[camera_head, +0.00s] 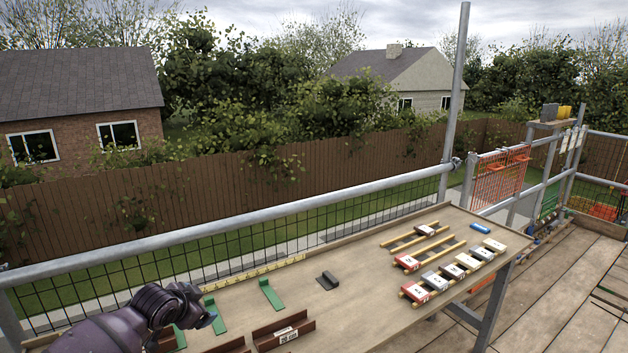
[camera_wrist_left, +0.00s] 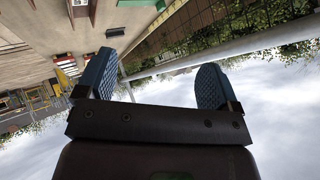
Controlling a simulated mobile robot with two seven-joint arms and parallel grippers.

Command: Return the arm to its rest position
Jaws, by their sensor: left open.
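My left arm comes in from the lower left of the head view, over the left end of the wooden table (camera_head: 385,310). My left gripper (camera_head: 212,320) is small and partly hidden there by its own wrist. In the left wrist view the two blue pads of the left gripper (camera_wrist_left: 155,88) stand wide apart with nothing between them. The wrist camera looks out past the table at the railing and sky, tilted over. My right gripper is in neither view.
Green brackets (camera_head: 271,294), brown angled pieces (camera_head: 283,333) and a dark block (camera_head: 328,280) lie near my left arm. Several labelled blocks (camera_head: 451,271) sit on wooden strips at the right. A metal railing (camera_head: 240,235) runs along the table's far side.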

